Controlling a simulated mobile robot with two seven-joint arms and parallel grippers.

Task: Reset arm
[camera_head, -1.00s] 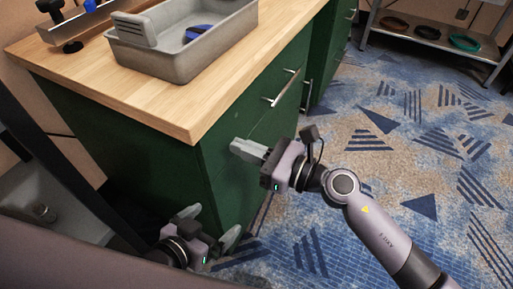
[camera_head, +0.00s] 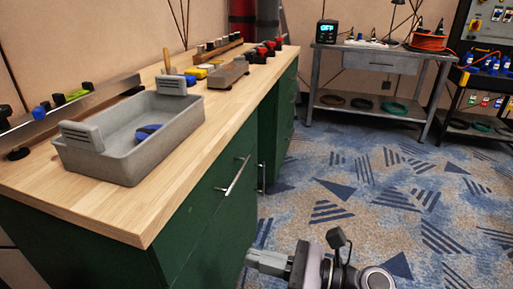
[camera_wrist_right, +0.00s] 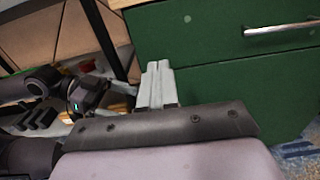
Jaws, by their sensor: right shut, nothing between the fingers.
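My right gripper (camera_head: 266,260) shows at the bottom of the head view, beside the front of the green cabinet (camera_head: 205,215). Its pale fingers are together with nothing between them. In the right wrist view the fingers of the right gripper (camera_wrist_right: 160,82) are side by side in front of the green cabinet (camera_wrist_right: 215,75). My left gripper is outside the head view. A dark jointed part, which looks like my other arm, shows at the left of the right wrist view.
A grey bin (camera_head: 125,135) with a blue item (camera_head: 147,131) stands on the wooden worktop (camera_head: 205,140). A cabinet handle (camera_head: 235,176) sticks out near my right arm. A metal workbench (camera_head: 375,52) stands at the back. The carpet (camera_head: 350,180) between is clear.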

